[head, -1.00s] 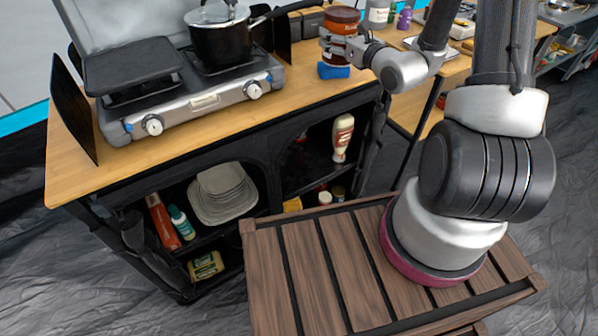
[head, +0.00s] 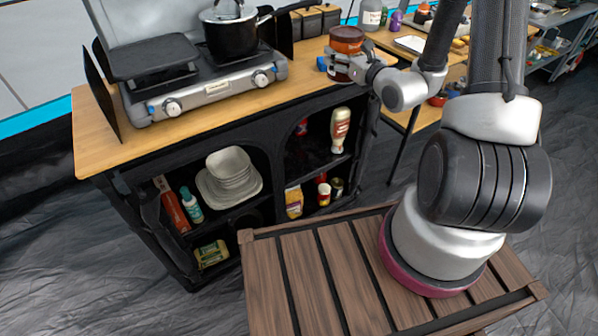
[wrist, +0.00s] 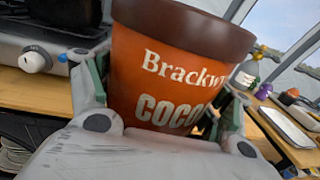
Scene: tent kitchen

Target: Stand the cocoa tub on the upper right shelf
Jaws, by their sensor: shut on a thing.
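The cocoa tub (head: 347,41) is orange-brown with a dark brown lid, and its label shows in the wrist view (wrist: 172,78). My gripper (head: 350,66) is shut on the tub, with a finger on each side of it, at the right end of the stove counter. The tub is upright in the head view; I cannot tell whether its base touches the counter. The upper right shelf (head: 316,165) is in the black cabinet under the counter. A white sauce bottle with a red label (head: 340,130) stands at its right side, and a red item (head: 301,127) is in its shadowed left part.
A two-burner stove (head: 205,86) with a black pot (head: 231,36) fills the counter's left and middle. The lower right shelf holds a yellow packet (head: 294,202) and small jars. Plates (head: 229,177) and bottles are on the left shelves. A slatted wooden surface (head: 305,265) lies in front.

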